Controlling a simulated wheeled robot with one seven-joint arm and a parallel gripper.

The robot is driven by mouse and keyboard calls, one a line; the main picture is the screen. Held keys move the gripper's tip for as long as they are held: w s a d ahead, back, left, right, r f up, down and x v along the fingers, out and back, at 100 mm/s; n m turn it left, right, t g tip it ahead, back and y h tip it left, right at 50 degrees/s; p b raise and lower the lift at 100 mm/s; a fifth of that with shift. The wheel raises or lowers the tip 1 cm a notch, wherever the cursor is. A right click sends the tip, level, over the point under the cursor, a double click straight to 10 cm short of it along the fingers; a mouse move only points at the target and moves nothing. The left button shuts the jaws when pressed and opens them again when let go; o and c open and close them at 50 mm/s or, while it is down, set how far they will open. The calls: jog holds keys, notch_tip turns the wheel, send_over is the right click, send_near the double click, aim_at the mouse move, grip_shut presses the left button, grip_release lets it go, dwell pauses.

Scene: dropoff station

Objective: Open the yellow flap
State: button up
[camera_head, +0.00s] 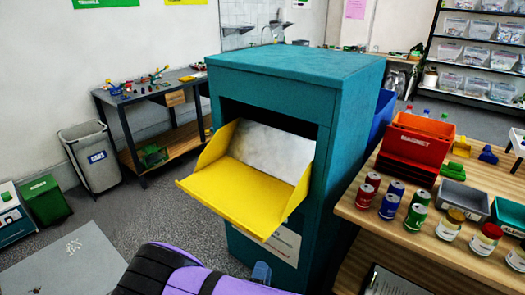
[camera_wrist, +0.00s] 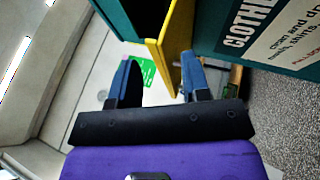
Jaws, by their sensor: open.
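The yellow flap (camera_head: 232,190) is on the front of a teal bin (camera_head: 345,110). It is tilted out and down, with its inner tray and side walls showing and a pale panel (camera_head: 270,148) behind it. My gripper (camera_wrist: 158,75) is open, its two blue fingers apart with nothing held. In the wrist view the flap's edge (camera_wrist: 180,40) shows beyond the fingertips, nearer the right finger; I cannot tell whether they touch. In the head view my purple wrist and one blue finger show low in front of the bin, below the flap; the other finger is hidden.
A wooden table (camera_head: 400,235) with cans, trays and a red crate (camera_head: 415,140) stands close on the bin's right. A workbench (camera_head: 150,95) and a grey waste bin (camera_head: 90,155) are at the left. The floor left of the teal bin is mostly clear.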

jog(key=w+d+r+m+g+h, duration=0.1)
jog(key=d+r+m+g+h, duration=0.2)
jog(key=d+r+m+g, duration=0.5)
jog(key=w+d+r+m+g+h, duration=0.15)
jog(key=d+r+g, duration=0.3)
jog(key=r, duration=0.75)
jog(key=w+d+r+m+g+h, duration=0.1)
jog(key=d+r+m+g+h, duration=0.3)
jog(key=d+r+g, duration=0.45)
jog(key=s+d+r+m+t+y, duration=0.1)
jog(key=s+d+r+y, duration=0.2)
jog(key=s+r, duration=0.3)
jog(key=s+d+r+m+t+y, duration=0.1)
jog(key=s+d+r+y, duration=0.2)
jog(key=s+r+y, duration=0.3)
jog(key=s+d+r+m+t+y, duration=0.1)
jog(key=s+d+r+t+y, duration=0.1)
jog(key=s+r, duration=0.5)
notch_tip(320, 180, up, 3)
jog(key=d+y, duration=0.1)
jog(key=y, duration=0.1)
jog(key=shift+s+d+r+y, duration=0.15)
jog(key=shift+s+d+y, duration=0.15)
jog(key=shift+y, duration=0.05)
jog(key=shift+s+r+t, duration=0.25)
jog(key=shift+s+t, duration=0.15)
jog(key=shift+t, duration=0.1)
